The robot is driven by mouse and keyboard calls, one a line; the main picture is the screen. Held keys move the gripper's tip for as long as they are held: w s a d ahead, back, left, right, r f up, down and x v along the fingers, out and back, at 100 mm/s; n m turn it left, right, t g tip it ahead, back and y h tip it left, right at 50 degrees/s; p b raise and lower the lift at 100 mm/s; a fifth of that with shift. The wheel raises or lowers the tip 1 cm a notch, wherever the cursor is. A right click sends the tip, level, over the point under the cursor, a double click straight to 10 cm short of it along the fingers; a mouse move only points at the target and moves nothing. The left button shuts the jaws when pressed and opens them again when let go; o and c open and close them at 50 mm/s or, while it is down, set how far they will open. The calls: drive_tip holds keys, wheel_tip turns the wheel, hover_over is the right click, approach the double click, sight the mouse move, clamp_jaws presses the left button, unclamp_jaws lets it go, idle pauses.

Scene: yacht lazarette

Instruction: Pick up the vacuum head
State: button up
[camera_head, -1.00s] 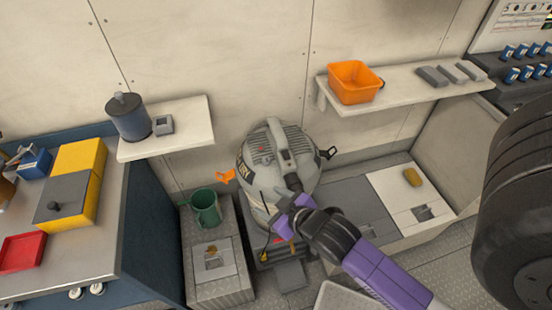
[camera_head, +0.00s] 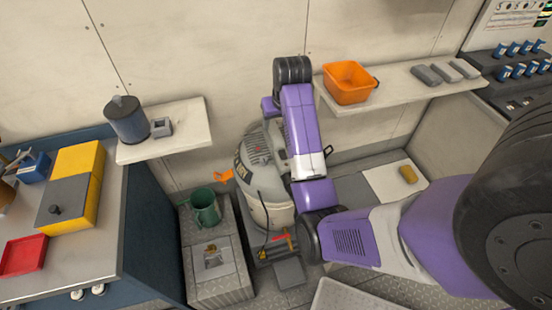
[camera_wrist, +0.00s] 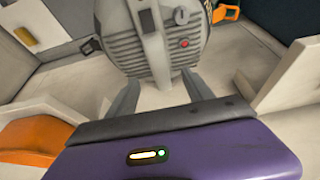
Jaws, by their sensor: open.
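The vacuum head is the grey, ribbed top (camera_head: 262,145) of the canister vacuum (camera_head: 270,205), which stands on the floor by the back wall. My arm hides its right part in the head view. In the wrist view the vacuum head (camera_wrist: 160,42) fills the upper middle, with vent slots, a dark switch and a red button. My gripper (camera_wrist: 162,88) is open and empty, its two grey fingers spread. The head appears beyond the fingertips; I cannot tell the exact gap. In the head view my gripper's fingers are not clearly visible.
A shelf (camera_head: 185,140) with a blue canister is left of the vacuum. A shelf (camera_head: 405,90) with an orange bin (camera_head: 348,82) is at the right, close to my arm.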

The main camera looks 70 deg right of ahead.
sight(276, 134)
drive_tip(key=shift+s+p+x, duration=0.15)
drive_tip(key=shift+p+x, duration=0.15)
drive_tip(key=shift+x, duration=1.6)
drive_tip(key=shift+s+p+x, duration=0.1)
drive_tip(key=shift+p+x, duration=0.2)
drive_tip(key=shift+x, duration=1.6)
drive_tip(key=shift+a+f, duration=0.1)
clamp_jaws()
drive_tip(key=shift+w, duration=0.1)
